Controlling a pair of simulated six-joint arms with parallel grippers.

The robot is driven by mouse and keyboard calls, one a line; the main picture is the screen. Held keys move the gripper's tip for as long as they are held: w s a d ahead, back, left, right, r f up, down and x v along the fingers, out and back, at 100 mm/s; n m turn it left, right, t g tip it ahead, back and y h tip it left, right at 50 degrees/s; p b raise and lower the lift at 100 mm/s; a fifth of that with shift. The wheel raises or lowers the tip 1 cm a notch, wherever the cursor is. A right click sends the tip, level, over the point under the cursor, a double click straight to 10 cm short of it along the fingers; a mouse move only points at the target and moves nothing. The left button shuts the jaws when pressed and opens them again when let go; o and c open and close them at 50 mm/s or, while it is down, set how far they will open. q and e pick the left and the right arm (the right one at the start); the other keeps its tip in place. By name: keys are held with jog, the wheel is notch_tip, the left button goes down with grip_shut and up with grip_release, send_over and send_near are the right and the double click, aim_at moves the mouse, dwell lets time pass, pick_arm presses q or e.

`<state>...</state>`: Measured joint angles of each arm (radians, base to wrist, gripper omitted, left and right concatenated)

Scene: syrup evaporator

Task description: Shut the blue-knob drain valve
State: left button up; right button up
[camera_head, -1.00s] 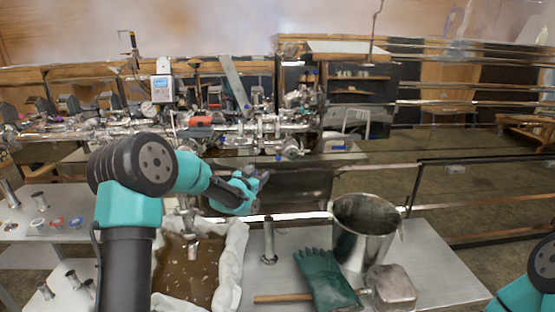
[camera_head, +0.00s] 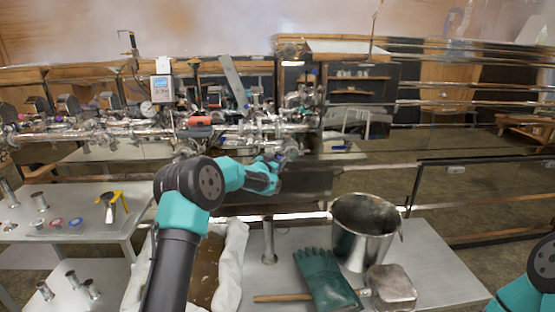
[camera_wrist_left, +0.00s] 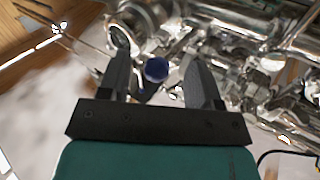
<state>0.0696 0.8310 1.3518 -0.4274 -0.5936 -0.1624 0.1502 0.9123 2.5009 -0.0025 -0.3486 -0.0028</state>
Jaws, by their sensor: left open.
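The blue knob (camera_wrist_left: 156,69) of the drain valve shows in the left wrist view, between the two black fingers of my left gripper (camera_wrist_left: 156,56). The fingers are apart, with a gap on each side of the knob. In the head view my left gripper (camera_head: 276,164) is at the pipework's lower right end, by the shiny valve body (camera_head: 290,147). The knob is hidden or too small to make out there. I cannot tell the angle of its handle. My right gripper is out of view.
Shiny pipework (camera_head: 120,132) runs along the evaporator behind the arm. A cloth-lined tub (camera_head: 235,255) is partly covered by my left arm.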

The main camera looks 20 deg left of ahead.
pick_arm(q)
jog(key=shift+w+d, duration=0.1)
jog(key=shift+w, duration=0.6)
grip_shut()
